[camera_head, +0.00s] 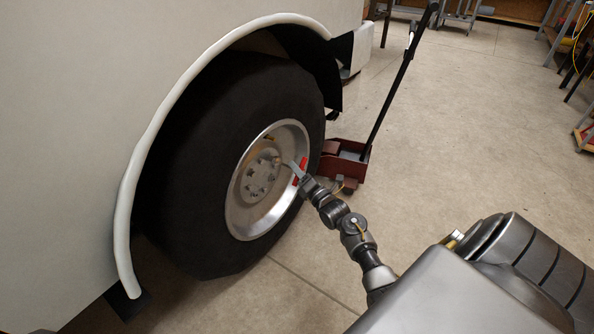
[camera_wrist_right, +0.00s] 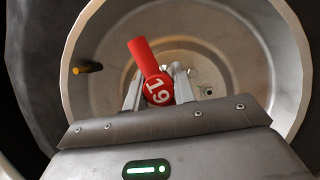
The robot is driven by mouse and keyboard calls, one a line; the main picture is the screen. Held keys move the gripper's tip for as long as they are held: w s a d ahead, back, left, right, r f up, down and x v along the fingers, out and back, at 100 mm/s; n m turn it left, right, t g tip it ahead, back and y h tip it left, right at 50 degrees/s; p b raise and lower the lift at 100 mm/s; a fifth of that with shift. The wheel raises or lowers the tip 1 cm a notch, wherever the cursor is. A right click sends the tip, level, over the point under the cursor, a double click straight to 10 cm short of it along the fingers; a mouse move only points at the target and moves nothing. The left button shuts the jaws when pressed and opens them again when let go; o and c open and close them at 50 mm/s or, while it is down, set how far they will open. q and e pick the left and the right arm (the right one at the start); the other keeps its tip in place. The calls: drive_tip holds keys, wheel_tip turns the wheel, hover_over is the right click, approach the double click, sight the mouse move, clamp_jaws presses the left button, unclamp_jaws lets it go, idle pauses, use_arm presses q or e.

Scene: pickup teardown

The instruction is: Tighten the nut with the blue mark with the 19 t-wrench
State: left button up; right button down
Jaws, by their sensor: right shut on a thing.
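The 19 t-wrench (camera_wrist_right: 142,52) has a red handle with a white 19. It lies between the two fingers of my right gripper (camera_wrist_right: 157,88), which is shut on it. In the head view the red handle (camera_head: 303,162) shows at the right side of the silver wheel rim, with my right gripper (camera_head: 299,173) beside it. The wheel hub (camera_head: 258,176) carries several nuts around its centre. I cannot make out a blue mark on any nut. The wrench's socket end is not clear, so I cannot tell if it touches a nut. My left gripper is not in view.
The black tire (camera_head: 190,165) sits under the white fender arch (camera_head: 150,150). A red floor jack (camera_head: 345,160) with a long black handle (camera_head: 398,85) stands just beyond the wheel. A yellow-tipped stem (camera_wrist_right: 88,68) juts from the rim's left.

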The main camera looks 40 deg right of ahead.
drive_tip(key=shift+w, duration=0.25)
drive_tip(key=shift+w+a+b, duration=0.3)
drive_tip(key=shift+w+b, duration=0.2)
drive_tip(key=shift+w, duration=0.2)
idle(0.3)
